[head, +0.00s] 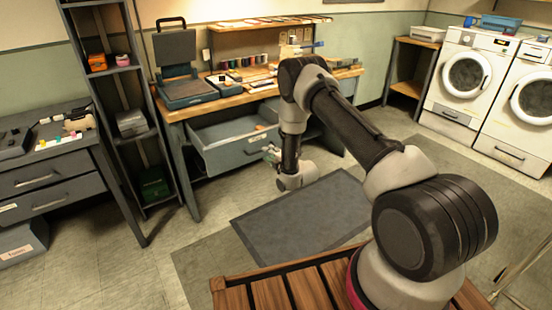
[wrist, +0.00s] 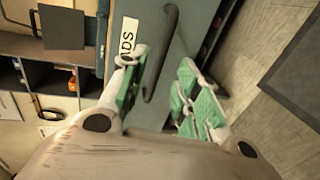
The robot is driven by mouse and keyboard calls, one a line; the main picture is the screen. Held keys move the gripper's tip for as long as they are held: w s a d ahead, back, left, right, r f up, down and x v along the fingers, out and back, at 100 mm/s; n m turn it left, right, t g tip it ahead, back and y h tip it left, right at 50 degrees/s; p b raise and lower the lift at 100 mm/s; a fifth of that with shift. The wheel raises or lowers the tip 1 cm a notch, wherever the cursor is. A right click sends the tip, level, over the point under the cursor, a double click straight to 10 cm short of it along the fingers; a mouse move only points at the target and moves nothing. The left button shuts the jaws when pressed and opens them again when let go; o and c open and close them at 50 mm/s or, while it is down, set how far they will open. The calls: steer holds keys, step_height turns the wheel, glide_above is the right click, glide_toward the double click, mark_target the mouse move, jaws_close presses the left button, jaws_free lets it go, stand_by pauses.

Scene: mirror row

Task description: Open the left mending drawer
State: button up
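The left mending drawer (head: 238,152) sits pulled out under the wooden workbench in the head view, its inside showing. In the wrist view its grey front (wrist: 185,50) carries a dark bar handle (wrist: 165,45) and a white label ending in "ADS" (wrist: 128,35). My gripper (head: 272,153) is at the drawer front in the head view. In the wrist view my gripper (wrist: 162,92) is open, its green-padded fingers apart on either side of the handle's near end. Whether a finger touches the handle, I cannot tell.
The workbench (head: 180,112) holds a case, spools and small items. A dark shelf rack (head: 133,125) stands to its left, a grey drawer cabinet (head: 45,185) farther left. Washing machines (head: 465,80) stand at the right. A dark mat (head: 305,215) lies on clear floor.

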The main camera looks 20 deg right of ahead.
steer(key=v, duration=0.6)
